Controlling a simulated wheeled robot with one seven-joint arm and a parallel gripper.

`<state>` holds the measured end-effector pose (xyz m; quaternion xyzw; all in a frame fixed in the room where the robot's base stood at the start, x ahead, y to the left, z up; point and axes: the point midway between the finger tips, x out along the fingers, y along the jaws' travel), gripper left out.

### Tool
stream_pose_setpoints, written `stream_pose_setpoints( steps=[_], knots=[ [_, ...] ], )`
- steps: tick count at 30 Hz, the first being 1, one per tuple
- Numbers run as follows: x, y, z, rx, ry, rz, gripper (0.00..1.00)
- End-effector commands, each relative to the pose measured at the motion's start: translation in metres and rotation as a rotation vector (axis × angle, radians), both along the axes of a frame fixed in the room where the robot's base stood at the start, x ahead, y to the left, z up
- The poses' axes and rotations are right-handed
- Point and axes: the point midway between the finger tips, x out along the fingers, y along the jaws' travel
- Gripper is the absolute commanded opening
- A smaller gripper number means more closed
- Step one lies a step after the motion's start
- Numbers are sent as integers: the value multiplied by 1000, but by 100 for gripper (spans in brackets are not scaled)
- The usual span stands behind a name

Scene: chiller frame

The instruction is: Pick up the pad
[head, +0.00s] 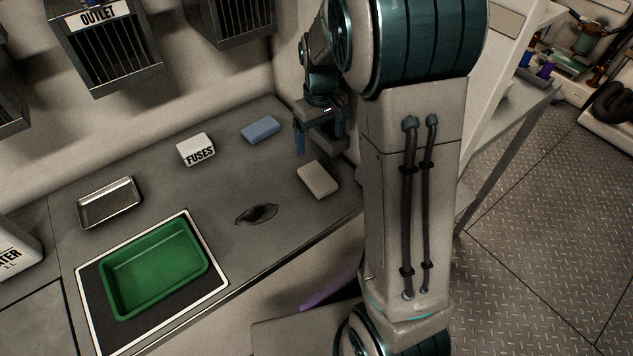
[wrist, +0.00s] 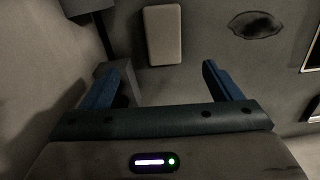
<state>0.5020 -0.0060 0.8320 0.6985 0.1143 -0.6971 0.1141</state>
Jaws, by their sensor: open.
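A pale beige pad (head: 318,179) lies flat on the grey counter near its front edge, close to my arm. It also shows at the top of the wrist view (wrist: 163,36), ahead of the fingertips. A blue pad-like block (head: 261,130) lies farther back on the counter. My gripper (wrist: 167,68) is open and empty, its two blue fingers spread. In the head view my gripper (head: 320,150) hangs above the counter behind the beige pad, apart from it and partly hidden by my arm.
A white box marked FUSES (head: 196,149), a metal tray (head: 108,203) and a green tray (head: 155,268) on a white-edged mat stand to the left. A dark stain (head: 257,214) marks the counter left of the beige pad. Wire-fronted OUTLET housing (head: 110,50) hangs on the wall.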

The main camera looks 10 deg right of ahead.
Motion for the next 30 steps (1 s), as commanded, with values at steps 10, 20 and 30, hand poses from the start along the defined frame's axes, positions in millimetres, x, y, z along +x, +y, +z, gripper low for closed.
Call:
stream_pose_setpoints(
  steps=[10, 20, 30],
  knots=[
    [0, 0, -64, -1, 7, 2, 85],
    [0, 2, -94, -1, 4, 4, 85],
    [0, 7, -137, -1, 3, 2, 85]
  ],
)
